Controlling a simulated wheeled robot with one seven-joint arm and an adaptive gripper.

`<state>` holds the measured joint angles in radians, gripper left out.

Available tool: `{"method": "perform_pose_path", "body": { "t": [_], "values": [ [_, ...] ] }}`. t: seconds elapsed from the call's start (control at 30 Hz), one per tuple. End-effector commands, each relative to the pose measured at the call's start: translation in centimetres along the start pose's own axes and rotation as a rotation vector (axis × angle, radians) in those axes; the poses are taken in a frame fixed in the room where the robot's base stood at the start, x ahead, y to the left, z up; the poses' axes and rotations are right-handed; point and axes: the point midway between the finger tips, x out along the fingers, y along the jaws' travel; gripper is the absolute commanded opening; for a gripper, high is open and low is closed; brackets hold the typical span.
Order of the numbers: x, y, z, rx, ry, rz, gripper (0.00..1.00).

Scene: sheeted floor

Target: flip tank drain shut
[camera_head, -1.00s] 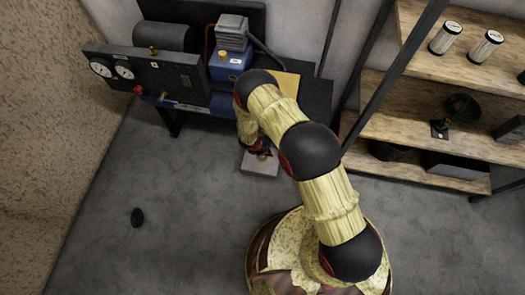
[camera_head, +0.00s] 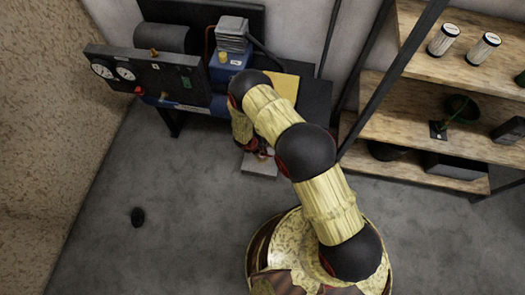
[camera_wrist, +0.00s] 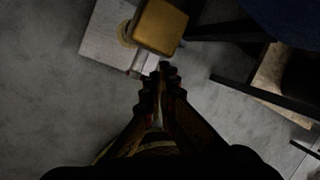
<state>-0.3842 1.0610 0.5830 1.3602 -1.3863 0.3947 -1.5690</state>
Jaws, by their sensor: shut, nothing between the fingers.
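The compressor's dark tank (camera_head: 160,38) sits behind a gauge panel (camera_head: 125,68) at the upper left of the head view. In the wrist view, a brass-yellow block (camera_wrist: 160,26) stands near a round brass fitting (camera_wrist: 125,33) over a grey plate (camera_wrist: 98,32); I cannot tell for certain which part is the drain. My gripper (camera_wrist: 158,76) is shut and empty, its fingertips just below the block in the picture. Whether they touch it is unclear. In the head view my arm hides most of the gripper and the drain area; the grey plate (camera_head: 259,169) shows below it.
A blue pump unit (camera_head: 228,66) stands on the dark bench (camera_head: 316,100). A shelf rack (camera_head: 425,165) with jars and a plant is on the right.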

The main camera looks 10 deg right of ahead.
Motion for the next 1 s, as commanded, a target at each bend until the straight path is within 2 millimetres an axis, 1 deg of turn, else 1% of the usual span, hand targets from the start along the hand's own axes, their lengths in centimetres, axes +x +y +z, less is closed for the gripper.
{"method": "perform_pose_path", "body": {
  "t": [0.7,1.0],
  "values": [
    [-2.8,1.9,2.0,0.000,-0.001,-0.001,0.00],
    [-3.0,2.2,2.2,0.000,0.000,0.000,0.00]
  ]
}}
